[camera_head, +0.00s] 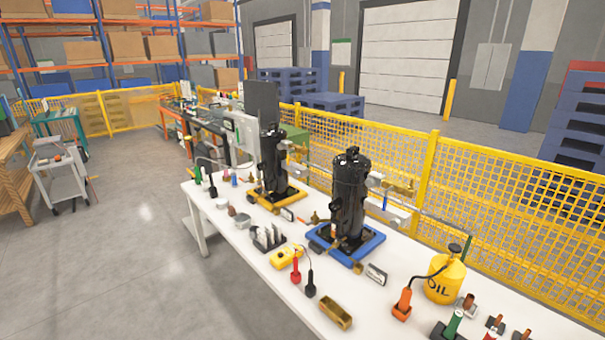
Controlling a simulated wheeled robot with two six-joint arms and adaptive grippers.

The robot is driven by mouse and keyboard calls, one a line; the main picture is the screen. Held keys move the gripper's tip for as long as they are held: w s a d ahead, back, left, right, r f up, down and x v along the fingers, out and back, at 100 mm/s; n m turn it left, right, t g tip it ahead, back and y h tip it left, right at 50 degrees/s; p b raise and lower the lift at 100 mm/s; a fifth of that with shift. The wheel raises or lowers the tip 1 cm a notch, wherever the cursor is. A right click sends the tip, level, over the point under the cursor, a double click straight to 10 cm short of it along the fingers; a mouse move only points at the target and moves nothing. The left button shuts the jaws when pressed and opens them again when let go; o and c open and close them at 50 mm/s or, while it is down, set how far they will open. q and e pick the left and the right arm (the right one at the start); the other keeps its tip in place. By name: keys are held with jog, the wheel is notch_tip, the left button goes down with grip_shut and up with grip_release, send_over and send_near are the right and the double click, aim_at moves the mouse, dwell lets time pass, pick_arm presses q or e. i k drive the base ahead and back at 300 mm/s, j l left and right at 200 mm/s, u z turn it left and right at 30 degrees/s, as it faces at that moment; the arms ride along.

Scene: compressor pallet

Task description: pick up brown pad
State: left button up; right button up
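Neither of my grippers is in view. I cannot pick out the brown pad with certainty. A small brown piece (231,211) lies near the left edge of the white table (213,232), between small pale and grey round items. Several small brown or copper-coloured pieces (469,300) stand at the table's lower right; they are too small to identify. A brass-brown open tray (336,316) sits at the table's near edge.
Two black compressors stand on the table, one on a blue pallet (375,243), one on a yellow pallet (262,204). A yellow oil can (444,281), an orange tool (402,305) and a yellow meter (286,257) crowd it. Yellow mesh fencing (480,205) runs behind.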

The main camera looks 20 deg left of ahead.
aim_at(232, 210)
jog(key=i+j+z, duration=0.4)
jog(key=j, duration=0.9)
jog(key=i+j+z, duration=0.2)
jog(key=j+z, duration=0.2)
jog(key=j, duration=1)
jog(key=j+z, duration=0.4)
jog(key=j, duration=1)
